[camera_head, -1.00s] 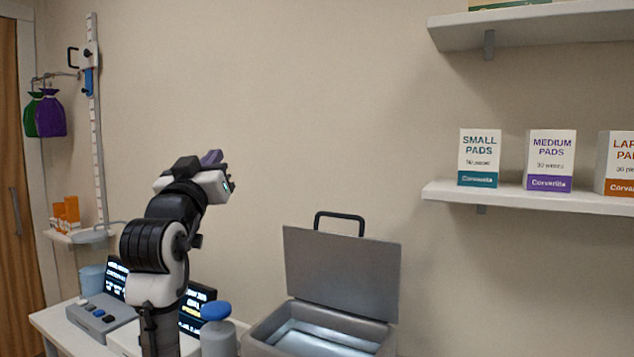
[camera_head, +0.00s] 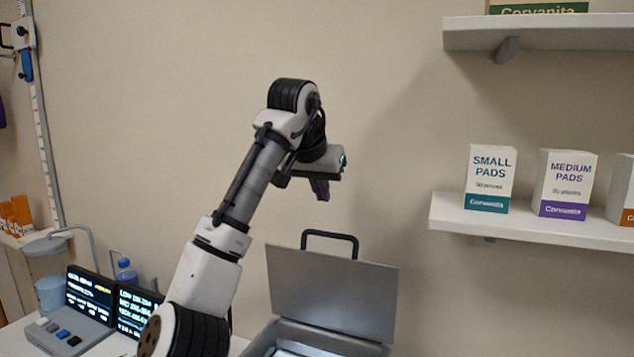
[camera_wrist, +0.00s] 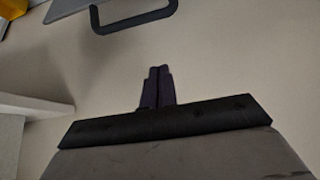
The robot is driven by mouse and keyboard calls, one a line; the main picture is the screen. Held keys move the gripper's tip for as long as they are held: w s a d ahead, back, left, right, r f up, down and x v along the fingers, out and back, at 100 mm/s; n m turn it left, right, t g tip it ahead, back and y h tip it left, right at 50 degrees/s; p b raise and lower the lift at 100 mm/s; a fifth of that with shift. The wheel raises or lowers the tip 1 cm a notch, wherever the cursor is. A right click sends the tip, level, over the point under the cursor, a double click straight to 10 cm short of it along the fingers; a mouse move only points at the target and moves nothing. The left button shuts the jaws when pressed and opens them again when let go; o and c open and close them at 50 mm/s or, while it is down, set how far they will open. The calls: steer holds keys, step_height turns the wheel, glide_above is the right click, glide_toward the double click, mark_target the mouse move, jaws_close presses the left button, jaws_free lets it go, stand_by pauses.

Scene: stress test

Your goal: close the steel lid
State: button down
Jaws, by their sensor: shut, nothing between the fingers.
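The steel lid (camera_head: 333,292) stands open, tilted up at the back of its grey box (camera_head: 325,335), with a dark handle (camera_head: 330,235) on its top edge. My gripper (camera_head: 321,193) hangs above the lid, pointing down, apart from the handle. In the wrist view my gripper (camera_wrist: 158,72) is shut with its dark fingers together and nothing between them. The handle (camera_wrist: 135,20) and an edge of the lid (camera_wrist: 65,8) show at the top of that view, beyond the fingertips. The lower part of the box is cut off by the head view's bottom edge.
A wall shelf (camera_head: 530,222) with pad boxes (camera_head: 491,178) is at the right, with another shelf (camera_head: 545,32) above. Dark display screens (camera_head: 92,295) and a blue-capped bottle (camera_head: 125,270) are at the lower left. The wall around my gripper is clear.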

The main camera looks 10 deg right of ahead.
step_height(320, 180, down, 6)
steer(key=p, duration=0.2)
steer(key=shift+s+a+f+p, duration=0.1)
steer(key=shift+a+p, duration=0.05)
steer(key=shift+p, duration=0.2)
stand_by(0.3)
